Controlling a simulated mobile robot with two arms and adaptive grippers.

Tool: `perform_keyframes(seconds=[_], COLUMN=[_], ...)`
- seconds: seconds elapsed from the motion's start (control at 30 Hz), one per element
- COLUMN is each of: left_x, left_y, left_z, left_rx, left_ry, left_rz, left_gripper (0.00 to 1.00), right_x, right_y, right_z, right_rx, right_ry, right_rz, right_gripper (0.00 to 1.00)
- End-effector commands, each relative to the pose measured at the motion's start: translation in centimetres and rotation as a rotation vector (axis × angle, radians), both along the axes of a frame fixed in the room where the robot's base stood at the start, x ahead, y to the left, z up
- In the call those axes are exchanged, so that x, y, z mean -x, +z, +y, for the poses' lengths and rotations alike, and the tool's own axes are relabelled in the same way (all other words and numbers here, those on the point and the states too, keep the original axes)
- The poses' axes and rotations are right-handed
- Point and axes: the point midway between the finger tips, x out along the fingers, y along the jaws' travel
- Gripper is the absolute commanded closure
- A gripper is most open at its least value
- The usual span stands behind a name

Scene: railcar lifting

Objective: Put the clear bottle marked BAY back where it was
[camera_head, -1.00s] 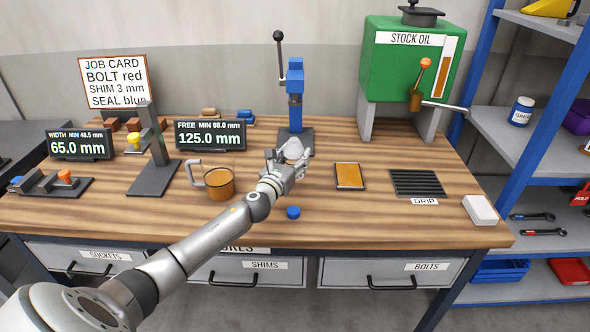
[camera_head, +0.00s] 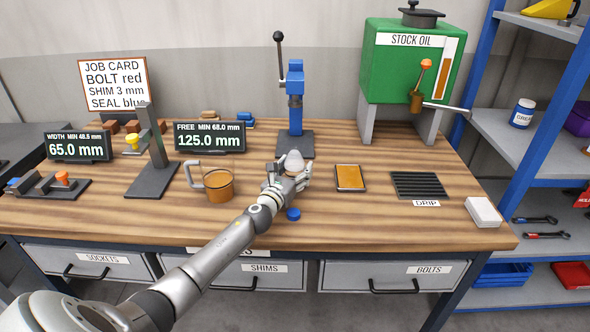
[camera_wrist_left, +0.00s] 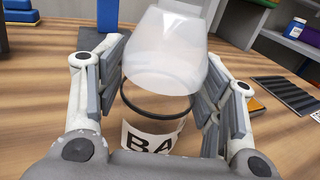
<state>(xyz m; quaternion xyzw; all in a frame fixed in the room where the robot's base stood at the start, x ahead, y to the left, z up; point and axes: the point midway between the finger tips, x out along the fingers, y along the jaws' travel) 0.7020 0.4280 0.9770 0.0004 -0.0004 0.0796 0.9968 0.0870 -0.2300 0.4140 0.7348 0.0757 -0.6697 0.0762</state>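The clear bottle marked BAY (camera_head: 294,161) is near the middle of the bench, in front of the blue press. My right gripper is not in view.
A small blue cap (camera_head: 293,214) lies just in front of the gripper. An amber mug (camera_head: 219,186) stands to the left, an orange pad (camera_head: 350,178) and the drip grate (camera_head: 419,185) to the right. The press (camera_head: 295,100) stands behind. A white box (camera_head: 483,212) sits at right.

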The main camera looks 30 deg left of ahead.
Motion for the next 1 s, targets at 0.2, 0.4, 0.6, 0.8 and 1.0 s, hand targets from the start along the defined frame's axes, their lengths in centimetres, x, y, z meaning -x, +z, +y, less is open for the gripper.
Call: perform_keyframes(seconds=[0.2,0.4,0.6,0.8,1.0], left_x=[0.0,0.0,2.3,6.1,9.4], left_y=[0.0,0.5,0.3,0.3,0.2], left_z=[0.0,0.0,-0.3,-1.0,-1.5], left_rx=[0.0,0.001,-0.002,-0.002,0.0], left_ry=[0.0,0.0,-0.001,-0.002,-0.001], left_rz=[0.0,0.0,0.002,0.002,0.002], left_gripper=[0.31,0.31,0.31,0.31,0.31], right_x=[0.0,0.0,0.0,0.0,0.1], right_y=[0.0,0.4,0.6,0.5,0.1], right_z=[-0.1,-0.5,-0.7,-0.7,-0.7], right_rx=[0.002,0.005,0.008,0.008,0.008], right_ry=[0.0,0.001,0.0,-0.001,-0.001], right_rz=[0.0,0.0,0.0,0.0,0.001], right_gripper=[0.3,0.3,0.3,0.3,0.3])
